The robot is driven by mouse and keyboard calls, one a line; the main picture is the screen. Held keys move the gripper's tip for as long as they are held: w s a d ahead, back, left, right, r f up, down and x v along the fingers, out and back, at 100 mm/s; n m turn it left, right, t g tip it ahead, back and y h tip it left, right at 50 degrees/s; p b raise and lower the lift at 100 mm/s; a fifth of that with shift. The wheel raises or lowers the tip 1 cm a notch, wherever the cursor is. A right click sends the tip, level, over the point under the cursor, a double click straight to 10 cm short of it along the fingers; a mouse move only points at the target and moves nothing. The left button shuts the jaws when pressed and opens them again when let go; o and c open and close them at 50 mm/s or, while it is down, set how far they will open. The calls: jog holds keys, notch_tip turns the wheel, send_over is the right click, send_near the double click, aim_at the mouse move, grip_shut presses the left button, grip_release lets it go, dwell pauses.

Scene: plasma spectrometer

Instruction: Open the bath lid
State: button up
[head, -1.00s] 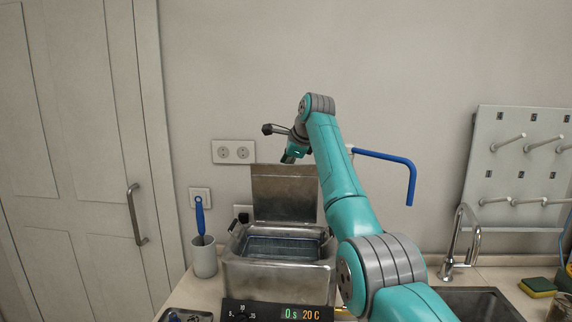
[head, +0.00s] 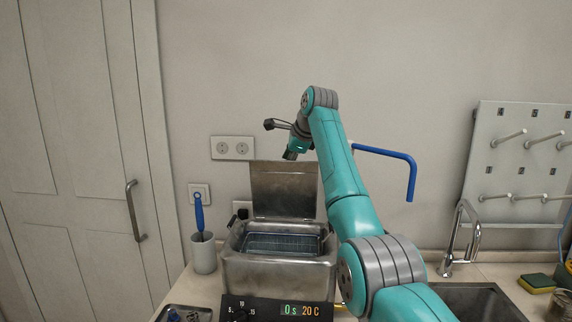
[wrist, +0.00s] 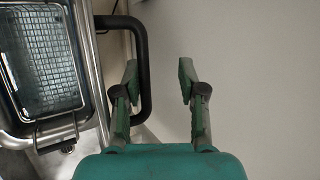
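The metal bath (head: 278,275) stands on the counter with its lid (head: 285,188) raised upright at its back, against the wall side. The bath's inside, with a wire basket, shows in the head view and in the wrist view (wrist: 47,62). My gripper (head: 290,155) is above the lid's top edge in the head view, partly hidden by my wrist. In the wrist view my gripper (wrist: 158,72) has its two fingers apart with nothing between them.
A grey cup with a blue-handled brush (head: 203,255) stands left of the bath. A sink with a tap (head: 467,240), a sponge (head: 538,283) and a pegboard (head: 520,170) are at the right. Wall sockets (head: 233,148) are behind. A blue bent rod (head: 411,180) shows beside my arm.

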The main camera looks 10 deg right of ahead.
jog(key=shift+v, duration=5)
jog(key=shift+w+d, duration=0.1)
